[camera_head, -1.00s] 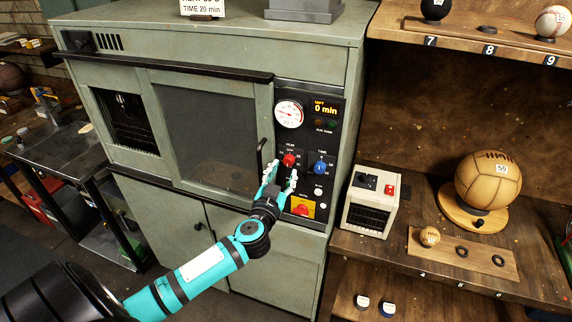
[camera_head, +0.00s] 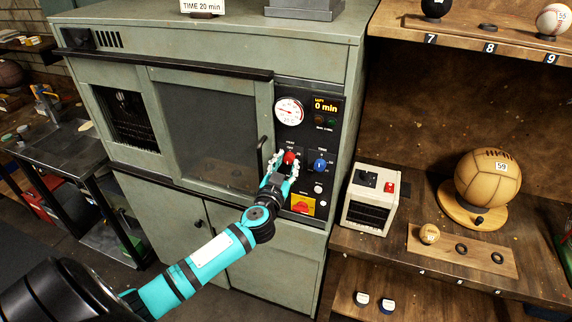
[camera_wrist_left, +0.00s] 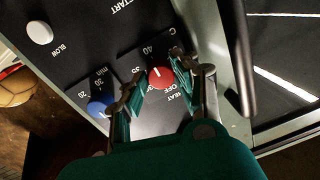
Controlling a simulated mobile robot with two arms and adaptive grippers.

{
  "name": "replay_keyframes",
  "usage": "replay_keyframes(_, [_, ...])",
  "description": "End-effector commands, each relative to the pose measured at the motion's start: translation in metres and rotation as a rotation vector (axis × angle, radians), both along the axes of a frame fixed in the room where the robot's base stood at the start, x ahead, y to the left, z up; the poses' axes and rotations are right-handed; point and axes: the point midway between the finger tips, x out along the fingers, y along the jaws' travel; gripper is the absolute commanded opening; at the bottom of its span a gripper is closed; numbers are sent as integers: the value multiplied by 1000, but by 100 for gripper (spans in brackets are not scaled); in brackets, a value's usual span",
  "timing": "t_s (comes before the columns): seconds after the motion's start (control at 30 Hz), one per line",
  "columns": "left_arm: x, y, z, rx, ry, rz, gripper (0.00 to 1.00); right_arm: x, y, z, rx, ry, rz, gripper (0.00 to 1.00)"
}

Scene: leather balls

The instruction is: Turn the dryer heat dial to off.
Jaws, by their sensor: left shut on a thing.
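The dryer (camera_head: 255,100) is a grey-green cabinet with a black control panel. Its red heat dial (camera_head: 289,158) sits left of the blue time dial (camera_head: 320,166). My left gripper (camera_head: 286,163) is at the red dial with a finger on each side, shut on it. In the left wrist view the red dial (camera_wrist_left: 160,77) shows between the fingertips. Its white mark points up toward the 40 side, with OFF printed below right. The blue dial (camera_wrist_left: 99,105) is just outside the left finger. My right gripper is not in view.
A dark door handle (camera_head: 261,153) stands just left of the gripper. A white button (camera_head: 318,189) and a red switch on a yellow plate (camera_head: 302,205) lie below the dials. A white box (camera_head: 370,200) stands right of the dryer. The display reads 0 min.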

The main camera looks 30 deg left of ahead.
Motion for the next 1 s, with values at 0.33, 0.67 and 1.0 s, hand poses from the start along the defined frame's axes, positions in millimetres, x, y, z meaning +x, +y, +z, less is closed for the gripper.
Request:
replay_keyframes(0.33, [0, 0, 0, -95, -23, 1, 0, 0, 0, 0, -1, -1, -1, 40])
replay_keyframes(0.67, [0, 0, 1, -362, -87, 1, 0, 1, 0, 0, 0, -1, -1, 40])
replay_keyframes(1.0, [0, -1, 2, -676, -162, 0, 0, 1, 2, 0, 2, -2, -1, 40])
